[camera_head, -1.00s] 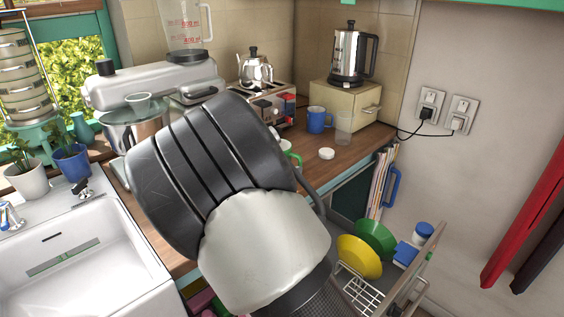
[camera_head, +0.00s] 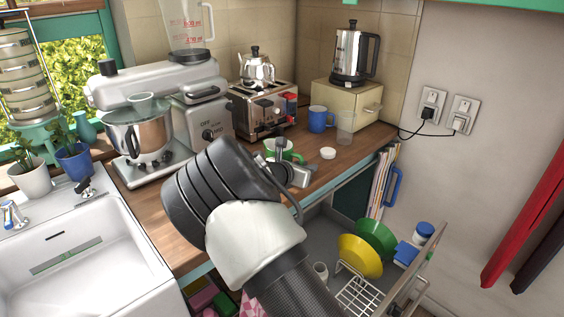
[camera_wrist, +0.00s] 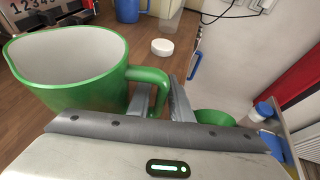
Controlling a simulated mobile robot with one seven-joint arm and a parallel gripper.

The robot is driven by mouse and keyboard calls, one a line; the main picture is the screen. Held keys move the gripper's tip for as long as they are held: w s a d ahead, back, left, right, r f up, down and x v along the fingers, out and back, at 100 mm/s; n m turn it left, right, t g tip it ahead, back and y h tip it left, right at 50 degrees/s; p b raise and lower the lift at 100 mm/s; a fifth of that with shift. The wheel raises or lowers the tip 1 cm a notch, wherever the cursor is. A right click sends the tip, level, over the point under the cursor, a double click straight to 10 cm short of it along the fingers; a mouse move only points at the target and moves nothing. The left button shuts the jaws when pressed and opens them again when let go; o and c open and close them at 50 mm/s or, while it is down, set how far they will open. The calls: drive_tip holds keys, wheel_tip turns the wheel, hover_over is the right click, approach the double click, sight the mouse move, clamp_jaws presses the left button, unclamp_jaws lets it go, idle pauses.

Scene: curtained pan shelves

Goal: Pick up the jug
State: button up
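A green jug (camera_wrist: 75,75) with a pale inside stands on the wooden counter at the left of the wrist view. Its green handle (camera_wrist: 161,92) points right, towards my gripper (camera_wrist: 162,98). My fingers are apart, one on each side of the handle's outer part. I cannot tell whether either finger touches it. In the head view the jug (camera_head: 284,147) is partly hidden behind my gripper (camera_head: 284,163), near the counter's front edge.
A white lid (camera_head: 328,153), a blue mug (camera_head: 318,119) and a clear cup (camera_head: 345,128) stand behind the jug. A toaster (camera_head: 262,108) and a mixer (camera_head: 150,95) are left.

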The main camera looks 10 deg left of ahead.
clamp_jaws()
drive_tip(key=shift+r, duration=0.1)
idle(1.2)
